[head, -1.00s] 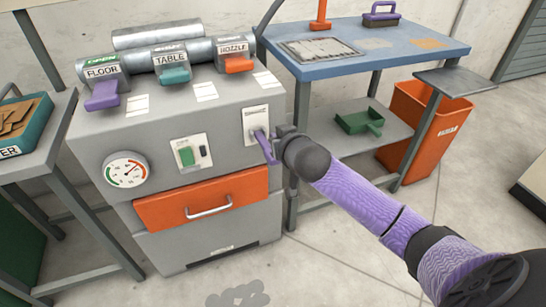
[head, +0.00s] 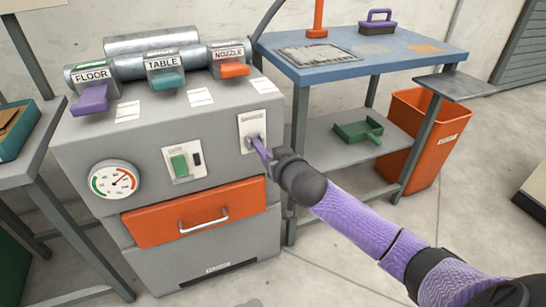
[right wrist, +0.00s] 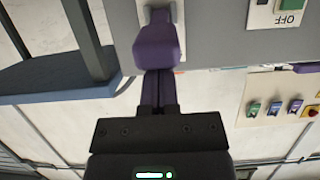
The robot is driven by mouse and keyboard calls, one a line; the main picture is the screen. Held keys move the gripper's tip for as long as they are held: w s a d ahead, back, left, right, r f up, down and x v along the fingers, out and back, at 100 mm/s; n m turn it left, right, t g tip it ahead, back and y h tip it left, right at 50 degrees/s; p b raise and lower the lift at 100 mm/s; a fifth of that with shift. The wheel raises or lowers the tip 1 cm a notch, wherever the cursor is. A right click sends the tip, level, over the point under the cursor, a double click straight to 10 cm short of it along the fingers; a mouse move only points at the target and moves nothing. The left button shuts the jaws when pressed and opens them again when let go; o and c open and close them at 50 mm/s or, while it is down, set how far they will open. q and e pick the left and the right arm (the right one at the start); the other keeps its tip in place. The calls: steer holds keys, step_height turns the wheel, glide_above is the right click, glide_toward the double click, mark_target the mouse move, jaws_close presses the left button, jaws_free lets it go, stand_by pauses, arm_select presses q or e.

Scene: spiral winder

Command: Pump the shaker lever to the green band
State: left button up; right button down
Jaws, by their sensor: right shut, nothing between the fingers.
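The shaker lever (head: 255,147) is purple and sticks out of a pale plate at the upper right of the grey machine's front. In the right wrist view the lever (right wrist: 157,45) is a purple block at top centre. My right gripper (head: 270,158) is at the lever's outer end, its fingers partly hidden. In the right wrist view its dark purple fingers (right wrist: 157,78) are together, with tips against or just short of the lever. The round gauge (head: 115,180) is on the machine's left, with green and red arcs; its needle points up and right. My left gripper is not in view.
An orange drawer (head: 165,222) is below the gauge. A green switch (head: 179,165) sits between gauge and lever. A blue-topped bench (head: 350,65) stands close on the right, with an orange bin (head: 415,130) beyond it. Clear floor lies in front.

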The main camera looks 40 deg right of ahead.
steer(key=shift+s+f+t+b, duration=0.2)
steer(key=shift+f+t+b, duration=0.4)
steer(key=shift+f+b, duration=0.35)
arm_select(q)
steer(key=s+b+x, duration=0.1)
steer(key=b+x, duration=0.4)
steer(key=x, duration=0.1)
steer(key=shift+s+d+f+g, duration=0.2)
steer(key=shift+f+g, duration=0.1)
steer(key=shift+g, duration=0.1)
arm_select(e)
step_height(320, 180, down, 6)
steer(key=shift+r+t+h, duration=0.15)
steer(key=shift+t+h, duration=0.35)
steer(key=shift+t, duration=0.7)
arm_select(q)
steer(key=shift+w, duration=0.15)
